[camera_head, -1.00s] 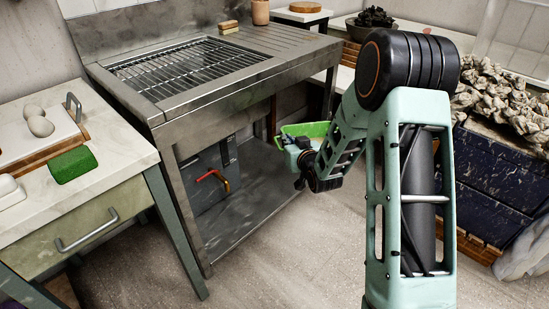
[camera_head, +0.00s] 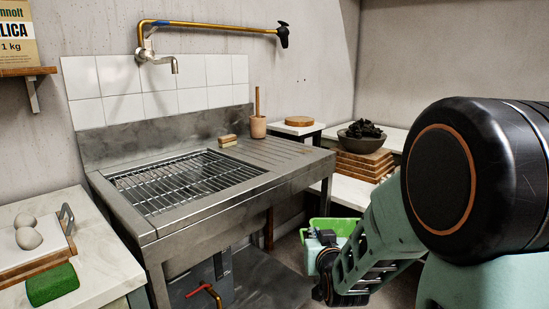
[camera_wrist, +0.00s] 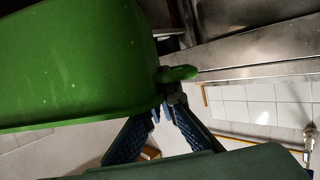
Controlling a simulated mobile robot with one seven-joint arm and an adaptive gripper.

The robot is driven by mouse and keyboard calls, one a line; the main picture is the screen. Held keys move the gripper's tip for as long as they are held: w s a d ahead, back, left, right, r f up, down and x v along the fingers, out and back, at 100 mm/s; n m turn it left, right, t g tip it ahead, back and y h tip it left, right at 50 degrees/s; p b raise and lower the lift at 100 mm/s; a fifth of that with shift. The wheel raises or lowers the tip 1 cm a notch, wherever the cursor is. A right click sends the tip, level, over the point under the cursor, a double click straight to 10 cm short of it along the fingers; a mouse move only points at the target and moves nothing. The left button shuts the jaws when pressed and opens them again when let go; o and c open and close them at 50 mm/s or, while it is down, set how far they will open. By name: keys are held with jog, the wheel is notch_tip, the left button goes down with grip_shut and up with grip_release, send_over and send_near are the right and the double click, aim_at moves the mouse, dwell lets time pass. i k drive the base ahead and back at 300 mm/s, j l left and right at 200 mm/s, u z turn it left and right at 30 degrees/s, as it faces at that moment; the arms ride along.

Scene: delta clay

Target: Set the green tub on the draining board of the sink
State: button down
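The green tub (camera_head: 343,226) hangs in the air in front of the sink unit's right end, lower than its top. My gripper (camera_head: 318,240) is at its near left side, partly hidden by my arm. In the wrist view the tub (camera_wrist: 70,60) fills the upper left, and my gripper's fingers (camera_wrist: 170,104) close together on a small green lug (camera_wrist: 178,74) at its edge. The draining board (camera_head: 285,153) is the ribbed steel part right of the sink's grate, and its ribbed middle looks bare.
A brush block (camera_head: 228,141) and a clay pot with a stick (camera_head: 258,127) stand at the draining board's back edge. A wall tap (camera_head: 165,62) overhangs the sink.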

aim_at(272, 150)
jog(key=i+l+u, duration=0.1)
jog(key=i+l, duration=0.3)
jog(key=i+l+u, duration=0.15)
jog(key=i+l, duration=0.2)
jog(key=l, duration=0.2)
jog(key=i+l+u, duration=0.1)
jog(key=i+l, duration=0.25)
jog(key=l, duration=0.2)
